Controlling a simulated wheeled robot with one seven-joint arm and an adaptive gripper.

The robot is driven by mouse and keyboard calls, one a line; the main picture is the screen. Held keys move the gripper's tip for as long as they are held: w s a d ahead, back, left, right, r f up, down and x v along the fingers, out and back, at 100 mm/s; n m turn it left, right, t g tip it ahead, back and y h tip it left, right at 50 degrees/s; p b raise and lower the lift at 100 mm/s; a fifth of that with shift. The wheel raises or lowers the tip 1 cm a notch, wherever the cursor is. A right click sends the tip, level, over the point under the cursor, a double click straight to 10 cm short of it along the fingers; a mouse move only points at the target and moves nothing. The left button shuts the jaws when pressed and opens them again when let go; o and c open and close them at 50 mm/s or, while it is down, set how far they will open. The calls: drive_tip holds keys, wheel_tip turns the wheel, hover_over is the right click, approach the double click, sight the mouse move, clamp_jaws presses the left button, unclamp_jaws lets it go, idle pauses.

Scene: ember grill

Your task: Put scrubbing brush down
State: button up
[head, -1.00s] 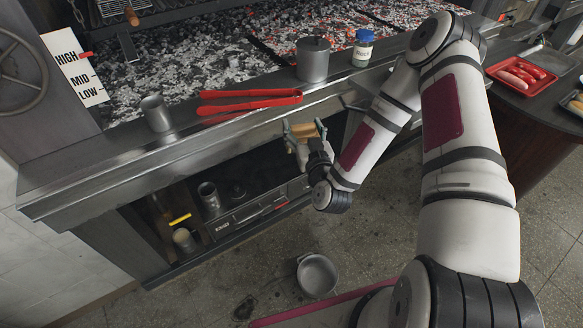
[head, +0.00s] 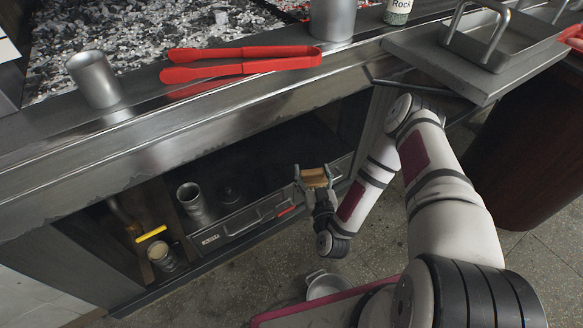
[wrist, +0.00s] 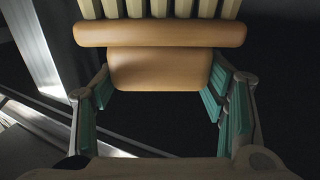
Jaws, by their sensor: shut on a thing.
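My gripper (head: 314,178) is in front of the open lower shelf of the grill counter, to the right of the drawer unit. It is shut on the scrubbing brush (head: 315,177), a light wooden block between the fingers. In the wrist view the brush (wrist: 160,70) shows an orange-tan wooden body with pale thick bristles at the top edge. The teal finger pads stand on both sides of the wood. The brush is held in the air, with the dark shelf space beyond it.
The shelf holds a metal cup (head: 191,201), a yellow-handled tool (head: 151,234) and a tin (head: 162,256). Above, the counter carries red tongs (head: 240,63), a metal cup (head: 94,79) and a metal canister (head: 333,18). A pot (head: 326,285) stands on the floor. The shelf's right part looks clear.

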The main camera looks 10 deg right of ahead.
wheel_tip(320, 180, down, 2)
drive_tip(key=shift+w+f+b, duration=0.15)
drive_tip(key=shift+f+b, duration=0.05)
drive_tip(key=shift+b, duration=0.2)
drive_tip(key=shift+w+a+f+b, duration=0.3)
drive_tip(key=shift+w+f+b, duration=0.8)
drive_tip(key=shift+w, duration=1.55)
drive_tip(key=shift+w+a+f+b, duration=0.25)
drive_tip(key=shift+w+f+b, duration=0.3)
drive_tip(key=shift+w+b, duration=1.5)
drive_tip(key=shift+w+a+f+b, duration=0.3)
drive_tip(key=shift+w+f+b, duration=0.5)
drive_tip(key=shift+w, duration=2.45)
drive_tip(key=shift+f, duration=0.15)
drive_tip(key=o, duration=1.3)
drive_tip(key=shift+c, duration=0.2)
